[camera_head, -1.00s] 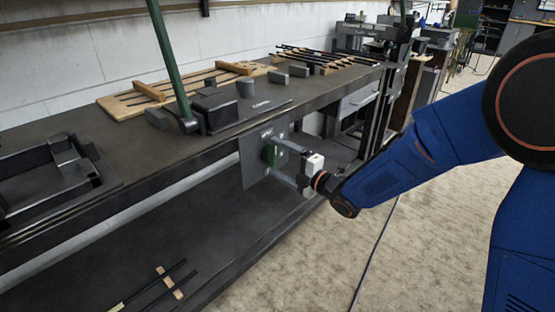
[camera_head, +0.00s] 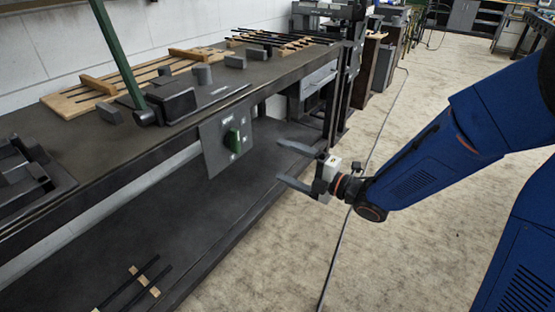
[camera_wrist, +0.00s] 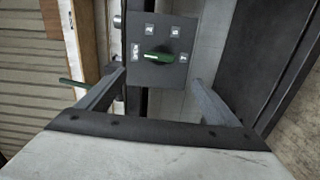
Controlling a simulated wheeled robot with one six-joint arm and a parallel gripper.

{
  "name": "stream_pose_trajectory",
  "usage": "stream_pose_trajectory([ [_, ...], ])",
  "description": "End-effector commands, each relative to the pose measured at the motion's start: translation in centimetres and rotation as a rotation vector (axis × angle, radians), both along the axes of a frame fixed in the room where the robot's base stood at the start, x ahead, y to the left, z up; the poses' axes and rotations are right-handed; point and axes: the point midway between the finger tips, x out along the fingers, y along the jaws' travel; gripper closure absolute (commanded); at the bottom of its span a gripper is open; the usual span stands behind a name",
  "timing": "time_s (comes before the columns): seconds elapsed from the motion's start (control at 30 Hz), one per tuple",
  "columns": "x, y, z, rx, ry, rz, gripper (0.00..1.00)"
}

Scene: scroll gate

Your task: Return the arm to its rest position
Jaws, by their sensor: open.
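My gripper (camera_head: 283,165) is open and empty in the head view, out in front of the workbench's front side. Its two grey fingers point left toward a grey panel (camera_head: 215,158) that hangs below the bench's front edge. A green knob (camera_head: 232,139) sits on this panel, and a clear gap lies between it and my fingertips. In the wrist view the knob (camera_wrist: 155,58) shows beyond and between my spread fingers, with its handle roughly level and small labels around it on the panel (camera_wrist: 146,76). My blue arm reaches in from the right.
The dark workbench (camera_head: 70,140) carries a wooden rack (camera_head: 70,101), several grey blocks and a green lever (camera_head: 118,55) standing up at a tilt. Black rods on wooden strips lie on the lower shelf (camera_head: 200,222). The pale floor (camera_head: 400,250) right of the bench is open, with a cable across it.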

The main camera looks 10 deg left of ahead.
Motion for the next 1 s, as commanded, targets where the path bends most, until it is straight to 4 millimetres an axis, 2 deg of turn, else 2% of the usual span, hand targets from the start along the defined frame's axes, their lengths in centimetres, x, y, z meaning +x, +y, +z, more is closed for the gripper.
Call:
stream_pose_trajectory([
  [0.5,-0.1,-0.3,0.0,-0.001,0.0,-0.001,0.15],
  [0.63,0.8,-1.3,0.3,-0.016,0.026,-0.046,0.15],
  [0.77,2.9,-4.2,1.0,-0.05,0.106,-0.172,0.15],
  [0.9,5.2,-9.4,1.8,-0.072,0.245,-0.371,0.15],
  [1.0,6.1,-13.4,2.3,-0.066,0.354,-0.516,0.15],
])
